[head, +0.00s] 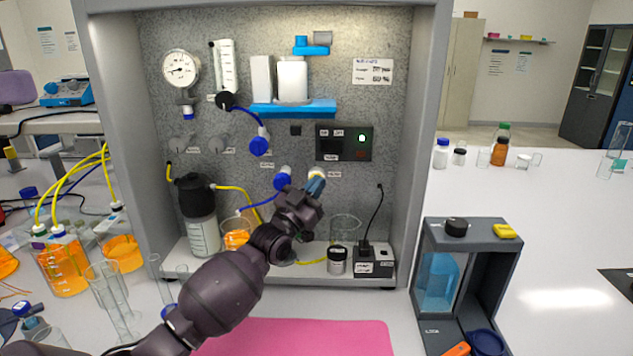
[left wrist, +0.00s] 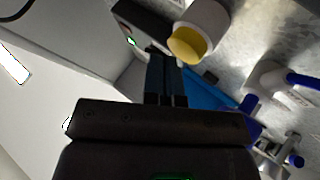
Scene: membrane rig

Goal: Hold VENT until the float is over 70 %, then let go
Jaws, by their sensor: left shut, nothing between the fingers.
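A round pale-yellow button (head: 317,174) sits on the grey back panel, just below the black control box. It is probably VENT; the small label beside it is too blurred to read. In the left wrist view a yellow-faced white cylinder (left wrist: 188,45) lies just right of the fingertips. My left gripper (head: 315,185) is shut and empty, its tips at the button's lower edge in the head view. I cannot tell whether they touch or press it. A clear scaled tube (head: 226,65), likely the float meter, hangs upper left; its float level is too small to read. My right gripper is out of view.
A dial gauge (head: 181,68) hangs left of the tube. The black control box (head: 344,142) shows a green light. Blue valves (head: 283,180) and a capped dark bottle (head: 197,215) are near my arm. A pink mat (head: 300,338) lies in front.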

